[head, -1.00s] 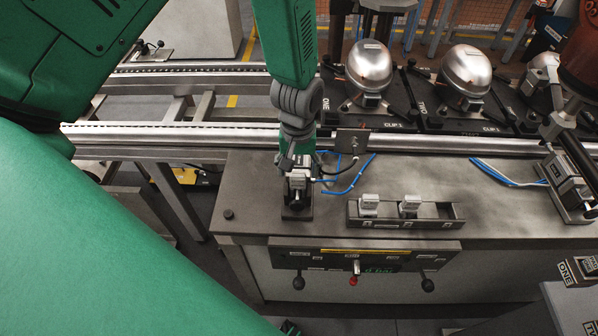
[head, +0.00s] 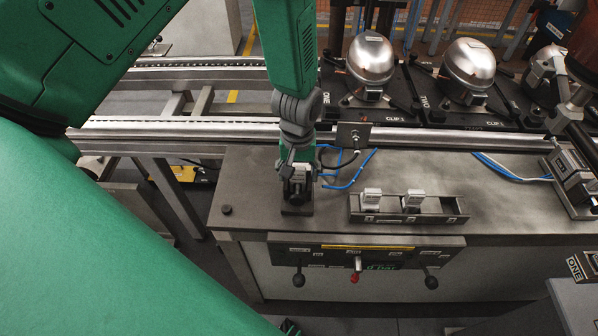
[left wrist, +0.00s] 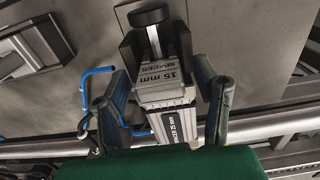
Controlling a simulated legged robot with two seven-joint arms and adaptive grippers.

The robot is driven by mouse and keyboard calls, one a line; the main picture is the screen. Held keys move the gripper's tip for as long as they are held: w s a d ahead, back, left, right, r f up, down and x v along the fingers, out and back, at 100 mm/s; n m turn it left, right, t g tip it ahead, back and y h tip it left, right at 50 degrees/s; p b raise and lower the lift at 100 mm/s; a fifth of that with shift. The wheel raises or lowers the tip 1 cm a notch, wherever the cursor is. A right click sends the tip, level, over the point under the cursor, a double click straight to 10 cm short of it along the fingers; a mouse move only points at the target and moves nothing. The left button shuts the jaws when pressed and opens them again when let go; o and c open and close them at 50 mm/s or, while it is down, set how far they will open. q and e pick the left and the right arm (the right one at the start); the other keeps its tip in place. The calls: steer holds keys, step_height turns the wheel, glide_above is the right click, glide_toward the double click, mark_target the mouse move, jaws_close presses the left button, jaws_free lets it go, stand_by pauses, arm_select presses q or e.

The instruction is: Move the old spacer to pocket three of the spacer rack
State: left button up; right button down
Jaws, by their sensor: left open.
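In the head view my left gripper (head: 299,163) points down at the holder (head: 297,200) and hides most of the spacer. The spacer rack (head: 455,219) stands right of it, with grey blocks in its left and middle pockets; the right pocket looks empty. My right gripper is not seen.
A control panel (head: 340,256) with knobs is on the bench front. Blue cables (head: 350,178) lie behind the holder, near a small upright plate (head: 353,136). A rail (head: 450,140) and silver compressors (head: 468,68) are behind. Bench top (head: 485,200) right of the rack is clear.

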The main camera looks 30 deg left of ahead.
arm_select(q)
steer(key=shift+p, duration=0.35)
stand_by(0.6)
jaws_close()
steer(key=shift+r, duration=0.1)
steer(key=shift+r+p, duration=2.7)
steer(key=shift+r, duration=0.2)
